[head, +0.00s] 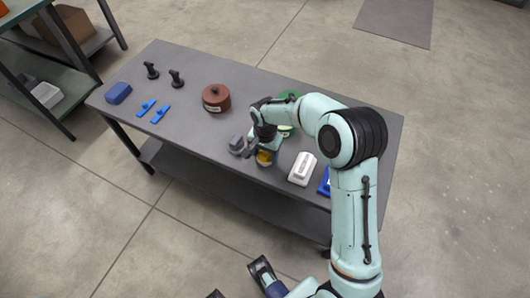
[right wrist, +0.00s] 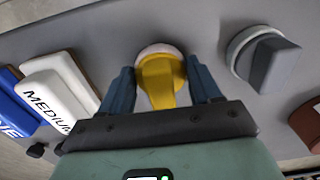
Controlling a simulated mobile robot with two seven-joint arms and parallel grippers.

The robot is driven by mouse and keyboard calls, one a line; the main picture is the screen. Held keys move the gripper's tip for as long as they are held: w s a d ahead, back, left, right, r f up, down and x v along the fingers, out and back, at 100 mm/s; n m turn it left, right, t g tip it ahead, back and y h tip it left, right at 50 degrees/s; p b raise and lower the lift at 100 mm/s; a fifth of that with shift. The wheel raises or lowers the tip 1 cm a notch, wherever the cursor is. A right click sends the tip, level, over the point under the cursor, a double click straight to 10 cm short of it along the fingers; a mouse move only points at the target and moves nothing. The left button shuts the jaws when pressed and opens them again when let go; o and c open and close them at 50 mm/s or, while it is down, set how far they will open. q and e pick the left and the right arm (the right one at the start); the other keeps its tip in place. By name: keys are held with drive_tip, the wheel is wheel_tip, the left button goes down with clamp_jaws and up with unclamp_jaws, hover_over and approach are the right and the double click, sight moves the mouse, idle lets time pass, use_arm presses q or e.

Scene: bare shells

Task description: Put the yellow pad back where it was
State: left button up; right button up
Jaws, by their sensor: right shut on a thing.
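The yellow pad (head: 265,158) is near the front edge of the grey table (head: 215,145), partly covered by my right gripper. In the right wrist view the yellow pad (right wrist: 160,80) has a yellow grip on a pale round base. My right gripper (head: 262,148) is shut on it, and its two blue fingers (right wrist: 158,88) stand on either side of the grip. I cannot tell whether the base touches the table. Dark parts that may be my left gripper (head: 240,280) show at the bottom edge, cut off by the frame; their opening is unclear.
A grey pad (head: 236,144) stands just left of the yellow pad. A white block (head: 302,169) marked MEDIUM and a blue block (head: 324,182) are to the right. A brown lidded pot (head: 216,98) and a partly hidden green item (head: 288,97) are behind. Clear tabletop lies front-left.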

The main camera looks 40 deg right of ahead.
drive_tip(key=o, duration=1)
wheel_tip(320, 180, up, 12)
drive_tip(key=shift+r+p, duration=0.15)
drive_tip(key=shift+p, duration=1.05)
